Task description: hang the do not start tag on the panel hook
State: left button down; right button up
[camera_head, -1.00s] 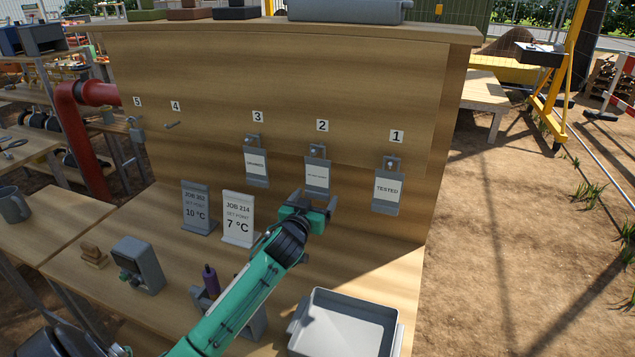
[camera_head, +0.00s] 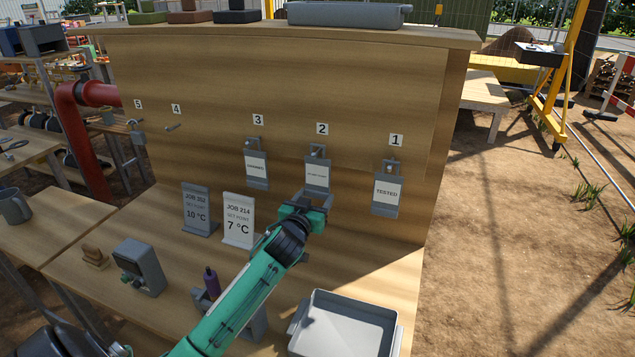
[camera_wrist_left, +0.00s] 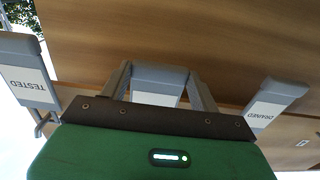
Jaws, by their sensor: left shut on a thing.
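A grey tag with a white label (camera_head: 317,174) is at hook 2 on the wooden panel (camera_head: 270,90); its lettering is too small to read. My left gripper (camera_head: 311,200) is shut on this tag's lower part from below. The left wrist view shows the tag (camera_wrist_left: 158,83) between the two fingers. I cannot tell whether its top is still around the hook. A tag reading TESTED (camera_head: 386,192) hangs at hook 1, and another tag (camera_head: 256,170) hangs at hook 3. The peg under number 4 (camera_head: 173,127) is bare. My right gripper is out of view.
Two standing cards, JOB 352 (camera_head: 197,210) and JOB 214 (camera_head: 239,220), are left of my left arm. A grey tray (camera_head: 344,325) is at the front right of the bench. A grey device (camera_head: 139,268) stands at the left.

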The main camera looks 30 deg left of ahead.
pick_arm(q)
jog(key=shift+r, duration=0.25)
jog(key=shift+s+d+p, duration=0.1)
jog(key=shift+s+p, duration=0.2)
jog(key=shift+s, duration=0.3)
jog(key=p+v, duration=0.1)
jog(key=v, duration=0.3)
jog(key=shift+s+d+f, duration=0.1)
jog(key=shift+s, duration=0.25)
jog(key=c, duration=1.1)
grip_release()
grip_shut()
